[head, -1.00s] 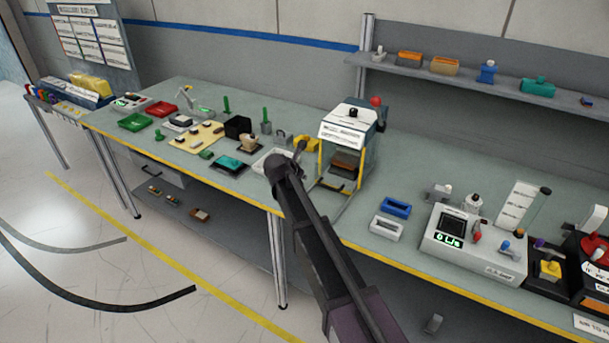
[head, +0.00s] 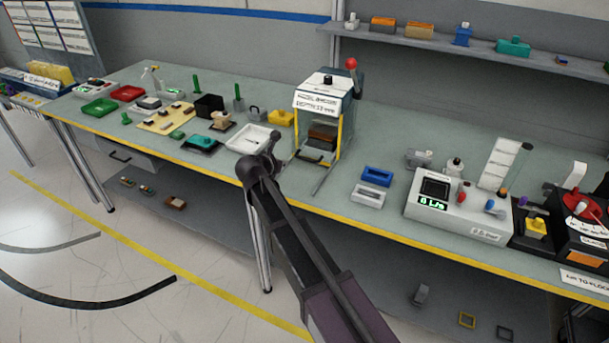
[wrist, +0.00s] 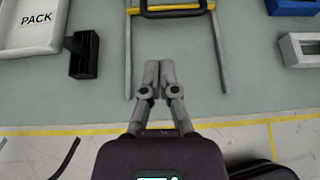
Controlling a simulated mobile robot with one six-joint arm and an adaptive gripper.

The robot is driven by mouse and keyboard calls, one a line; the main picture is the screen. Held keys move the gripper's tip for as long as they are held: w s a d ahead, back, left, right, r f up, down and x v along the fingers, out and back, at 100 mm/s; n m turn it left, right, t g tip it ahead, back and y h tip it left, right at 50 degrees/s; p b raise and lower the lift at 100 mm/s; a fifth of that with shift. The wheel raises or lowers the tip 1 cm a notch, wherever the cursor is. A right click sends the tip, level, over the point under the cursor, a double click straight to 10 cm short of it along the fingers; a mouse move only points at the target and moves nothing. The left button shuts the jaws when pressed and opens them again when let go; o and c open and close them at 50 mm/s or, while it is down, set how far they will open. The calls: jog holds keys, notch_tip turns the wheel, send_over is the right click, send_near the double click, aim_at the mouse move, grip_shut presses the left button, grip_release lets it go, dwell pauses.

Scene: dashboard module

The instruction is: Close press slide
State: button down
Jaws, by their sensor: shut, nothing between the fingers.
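The press (head: 346,113) stands on the bench, with a white label panel, yellow posts and a red-knobbed lever. A brown block (head: 322,133) sits inside it. The slide's dark handle (head: 307,158) shows at the press's lower front, and two rails reach toward the bench's front edge. In the wrist view the handle (wrist: 173,13) is a black bar between the two grey rails (wrist: 221,55). My gripper (wrist: 159,68) is shut and empty, its fingertips between the rails, in front of the handle and apart from it. In the head view my arm partly hides the gripper.
A white PACK tray (wrist: 32,27) and a black block (wrist: 84,55) lie left of the rails. Blue (head: 376,176) and white (head: 368,195) holders lie to the right. The bench's yellow front edge (head: 395,236) is near. A gauge unit (head: 455,213) stands further right.

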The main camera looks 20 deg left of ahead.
jog(key=s+f+t+b, duration=0.1)
jog(key=s+b, duration=0.1)
jog(key=b, duration=0.1)
jog(key=s+d+f+t+b, duration=0.1)
jog(key=s+f+t+b, duration=0.1)
jog(key=b, duration=0.2)
jog(key=s+d+f+t+b, duration=0.1)
jog(key=f+b, duration=0.1)
jog(key=b, duration=0.1)
jog(key=shift+s+d+f+b, duration=0.2)
jog(key=shift+s+d+b, duration=0.05)
jog(key=shift+s+b, duration=0.15)
jog(key=shift+w, duration=0.1)
jog(key=x, duration=0.4)
jog(key=r+x, duration=0.1)
jog(key=x, duration=0.7)
jog(key=shift+w+r+b, duration=0.15)
jog(key=shift+b, duration=0.15)
jog(key=shift+w+d+r, duration=0.15)
jog(key=shift+w+d, duration=0.05)
jog(key=shift+w, duration=0.55)
jog(key=shift+a, duration=0.1)
